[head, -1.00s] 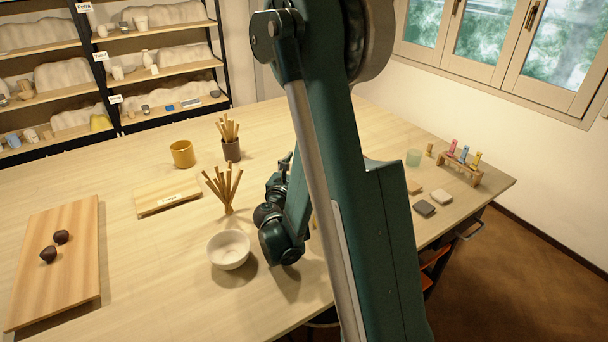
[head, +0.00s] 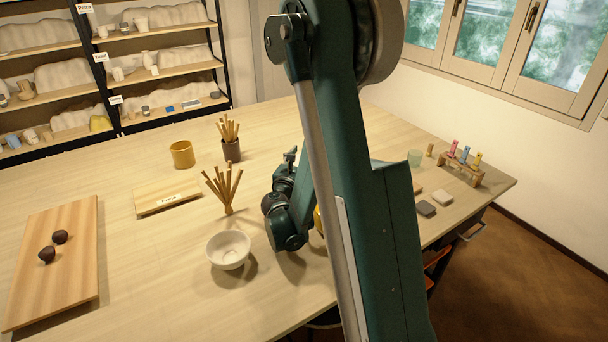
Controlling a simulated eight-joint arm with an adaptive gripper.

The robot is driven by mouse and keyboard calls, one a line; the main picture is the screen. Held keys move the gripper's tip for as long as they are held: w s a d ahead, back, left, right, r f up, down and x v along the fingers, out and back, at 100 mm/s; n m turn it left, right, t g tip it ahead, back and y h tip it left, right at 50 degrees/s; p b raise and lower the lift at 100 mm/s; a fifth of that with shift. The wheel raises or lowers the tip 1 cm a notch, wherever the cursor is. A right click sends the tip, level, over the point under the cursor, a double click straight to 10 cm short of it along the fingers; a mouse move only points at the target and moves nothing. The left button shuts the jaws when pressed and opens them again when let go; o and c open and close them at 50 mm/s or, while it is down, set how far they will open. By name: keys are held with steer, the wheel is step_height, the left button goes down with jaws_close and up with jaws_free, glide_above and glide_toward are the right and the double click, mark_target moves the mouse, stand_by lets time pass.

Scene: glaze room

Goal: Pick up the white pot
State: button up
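A white round bowl-like vessel (head: 228,250) stands upright and open on the table, near the middle front; it is the only white vessel I see on the table. Whether it is the white pot I cannot tell. My gripper (head: 290,156) is small and dark at the far end of my wrist, to the right of and beyond the white vessel, and apart from it. Its fingers are too small and partly hidden to tell whether they are open. My arm hides part of the table behind it.
Sticks (head: 223,187) stand just behind the white vessel. A yellow thing (head: 318,220) is mostly hidden by my arm.

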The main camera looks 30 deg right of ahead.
steer(key=shift+w+d, duration=0.25)
stand_by(0.4)
steer(key=c, duration=1.4)
